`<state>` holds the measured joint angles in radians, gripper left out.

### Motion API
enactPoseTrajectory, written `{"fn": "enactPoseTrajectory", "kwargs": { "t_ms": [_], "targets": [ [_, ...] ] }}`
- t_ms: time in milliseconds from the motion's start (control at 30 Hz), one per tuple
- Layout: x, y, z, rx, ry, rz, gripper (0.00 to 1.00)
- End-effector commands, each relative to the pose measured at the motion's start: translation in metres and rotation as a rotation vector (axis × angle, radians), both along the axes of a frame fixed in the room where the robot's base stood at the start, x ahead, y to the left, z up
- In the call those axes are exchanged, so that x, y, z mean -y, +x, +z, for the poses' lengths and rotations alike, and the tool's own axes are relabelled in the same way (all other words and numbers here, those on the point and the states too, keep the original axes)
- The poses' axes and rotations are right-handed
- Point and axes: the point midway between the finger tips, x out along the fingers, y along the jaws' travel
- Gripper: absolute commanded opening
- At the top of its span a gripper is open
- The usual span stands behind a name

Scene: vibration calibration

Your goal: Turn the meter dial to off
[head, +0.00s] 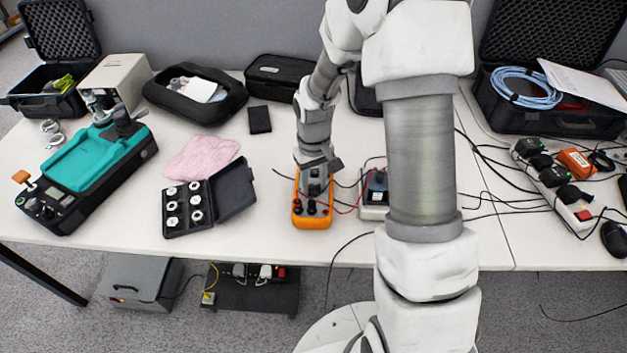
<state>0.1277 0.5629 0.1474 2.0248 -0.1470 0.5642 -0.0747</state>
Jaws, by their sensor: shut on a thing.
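The meter (311,220) is an orange handheld unit lying on the white table, near its front edge at picture centre. Its front end shows dark sockets, with thin leads running off to the right. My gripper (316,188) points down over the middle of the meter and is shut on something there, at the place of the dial. The dial itself is hidden under my gripper, so its setting cannot be read. The meter's upper part and display are also covered by my gripper and wrist.
A small device (374,199) stands close right of the meter, partly behind my arm. An open black case of white discs (187,208), a pink cloth (202,157) and a teal-topped instrument (88,165) lie left. A power strip (560,190) and loose cables lie right.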

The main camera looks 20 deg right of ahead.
Motion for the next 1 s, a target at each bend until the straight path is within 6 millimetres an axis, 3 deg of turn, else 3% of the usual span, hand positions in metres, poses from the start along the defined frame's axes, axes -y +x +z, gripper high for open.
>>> {"fn": "enactPoseTrajectory", "kwargs": {
  "t_ms": [500, 1000],
  "targets": [
    [0.0007, 0.0007, 0.0012, 0.001, -0.001, 0.310, 0.00],
    [0.0004, 0.0011, 0.0006, 0.002, 0.000, 0.356, 0.00]
  ]
}}
